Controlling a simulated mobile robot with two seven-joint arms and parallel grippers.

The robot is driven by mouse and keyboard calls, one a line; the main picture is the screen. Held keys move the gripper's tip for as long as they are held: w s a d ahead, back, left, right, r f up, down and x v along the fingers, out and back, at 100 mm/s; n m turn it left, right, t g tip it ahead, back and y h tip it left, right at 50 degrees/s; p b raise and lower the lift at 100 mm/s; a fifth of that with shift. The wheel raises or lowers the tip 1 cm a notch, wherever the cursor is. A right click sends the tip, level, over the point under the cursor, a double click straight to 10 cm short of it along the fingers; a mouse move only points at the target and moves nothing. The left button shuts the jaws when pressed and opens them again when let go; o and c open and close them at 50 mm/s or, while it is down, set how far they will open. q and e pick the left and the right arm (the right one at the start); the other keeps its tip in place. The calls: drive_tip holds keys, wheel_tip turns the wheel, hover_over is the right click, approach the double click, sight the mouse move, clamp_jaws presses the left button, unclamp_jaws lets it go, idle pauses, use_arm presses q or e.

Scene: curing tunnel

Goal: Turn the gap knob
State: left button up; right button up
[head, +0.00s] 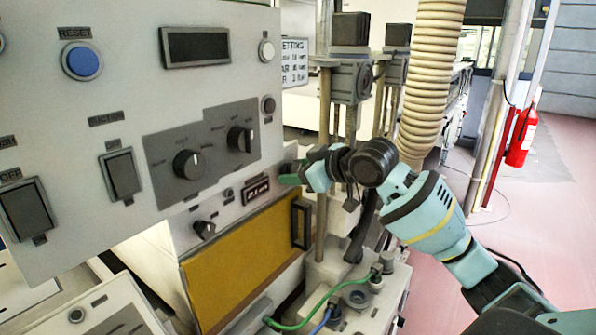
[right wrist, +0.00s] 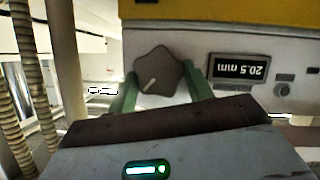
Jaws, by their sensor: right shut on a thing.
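The gap knob is a dark, star-shaped knob (right wrist: 157,72) with a pale pointer line, seen in the right wrist view. My right gripper (right wrist: 160,92) has its two green fingers on either side of it, shut on it. In the head view my right gripper (head: 287,176) reaches in from the right to the panel beside a small display (head: 256,190), and its fingers hide the knob. In the right wrist view the display (right wrist: 244,70) is upside down and reads 20.5 mm. My left gripper is out of view.
A large grey control panel (head: 110,80) with a blue reset button (head: 82,61), switches and two black knobs fills the left. A yellow door (head: 240,265) lies below the display. A ribbed hose (head: 430,80) and metal posts stand behind my right arm. Green and blue cables run below.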

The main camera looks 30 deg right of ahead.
idle(0.3)
drive_tip(key=o, duration=1)
drive_tip(key=shift+v, duration=3.85)
drive_tip(key=shift+f, duration=0.15)
